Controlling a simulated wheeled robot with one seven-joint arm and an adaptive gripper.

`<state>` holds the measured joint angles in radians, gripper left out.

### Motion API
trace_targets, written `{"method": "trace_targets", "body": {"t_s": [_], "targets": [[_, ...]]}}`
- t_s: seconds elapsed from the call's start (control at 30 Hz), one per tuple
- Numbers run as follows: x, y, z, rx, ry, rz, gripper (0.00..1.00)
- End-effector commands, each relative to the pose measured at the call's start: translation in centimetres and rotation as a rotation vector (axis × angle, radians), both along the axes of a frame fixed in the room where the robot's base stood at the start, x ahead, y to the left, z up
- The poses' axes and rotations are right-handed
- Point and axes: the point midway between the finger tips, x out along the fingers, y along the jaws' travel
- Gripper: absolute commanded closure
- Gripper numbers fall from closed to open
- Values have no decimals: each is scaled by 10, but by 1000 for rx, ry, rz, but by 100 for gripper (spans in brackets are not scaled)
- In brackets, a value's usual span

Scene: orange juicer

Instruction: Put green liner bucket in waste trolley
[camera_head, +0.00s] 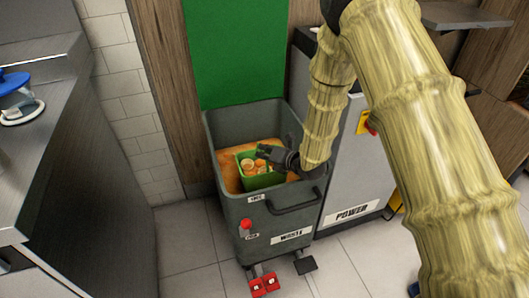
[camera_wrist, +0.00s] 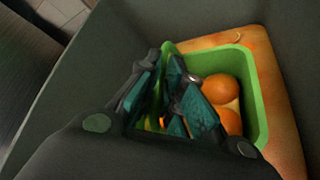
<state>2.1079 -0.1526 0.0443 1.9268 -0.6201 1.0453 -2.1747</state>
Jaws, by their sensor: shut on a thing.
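The green liner bucket (camera_head: 262,182) is inside the grey waste trolley (camera_head: 262,216), within its walls. It also shows in the wrist view (camera_wrist: 257,110), with round orange pieces in it. My gripper (camera_head: 265,153) reaches into the trolley from the right. In the wrist view my gripper (camera_wrist: 165,95) is shut on the bucket's left rim, with a finger on each side of the wall. The fingers hide part of that rim. I cannot tell whether the bucket's base touches the orange-brown surface (camera_head: 228,172) below it.
A steel counter (camera_head: 75,130) is at the left, with tiled floor (camera_head: 190,245) between.

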Motion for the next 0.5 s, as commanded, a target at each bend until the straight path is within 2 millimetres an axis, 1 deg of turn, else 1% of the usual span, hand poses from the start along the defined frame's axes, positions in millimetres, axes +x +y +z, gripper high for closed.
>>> {"method": "trace_targets", "body": {"t_s": [0.03,0.07,0.1,0.17,0.5], "targets": [[1,0,-1,0,-2,0,100],[0,0,-1,0,0,0,88],[0,0,-1,0,0,0,81],[0,0,-1,0,0,0,70],[0,0,1,1,1,0,70]]}}
